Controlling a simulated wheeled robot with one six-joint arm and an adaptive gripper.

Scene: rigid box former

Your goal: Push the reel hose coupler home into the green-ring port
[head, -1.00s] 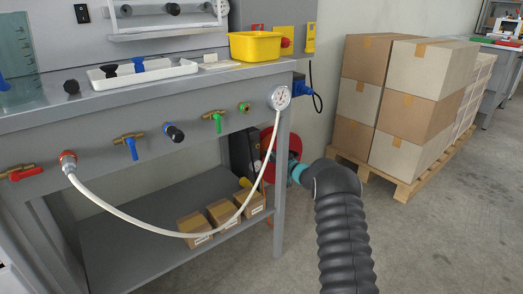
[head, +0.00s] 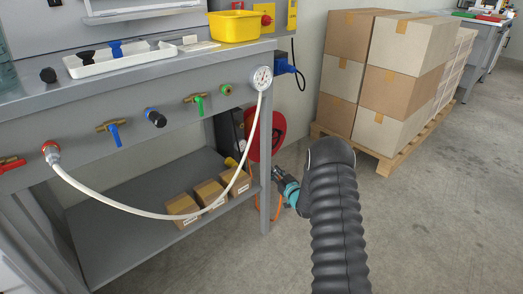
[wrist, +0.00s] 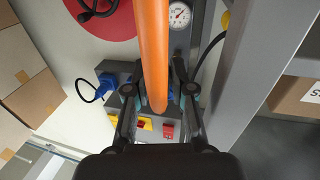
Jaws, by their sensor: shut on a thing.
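The green-ring port (head: 226,89) is on the front panel of the grey bench, left of the pressure gauge, and looks empty. My gripper (head: 281,180) is to the right of the bench's front leg, lower than the port and apart from it. In the wrist view my gripper (wrist: 157,92) is shut around the end of the orange reel hose (wrist: 153,45). The coupler itself is hidden or too small to make out between the fingers. In the head view a piece of orange hose (head: 278,208) hangs below the gripper.
A white hose (head: 120,209) runs from the red-ring port (head: 51,149) to the gauge (head: 262,77). The red reel (head: 276,131) is behind the bench leg (head: 265,165). Stacked cartons (head: 390,75) stand right.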

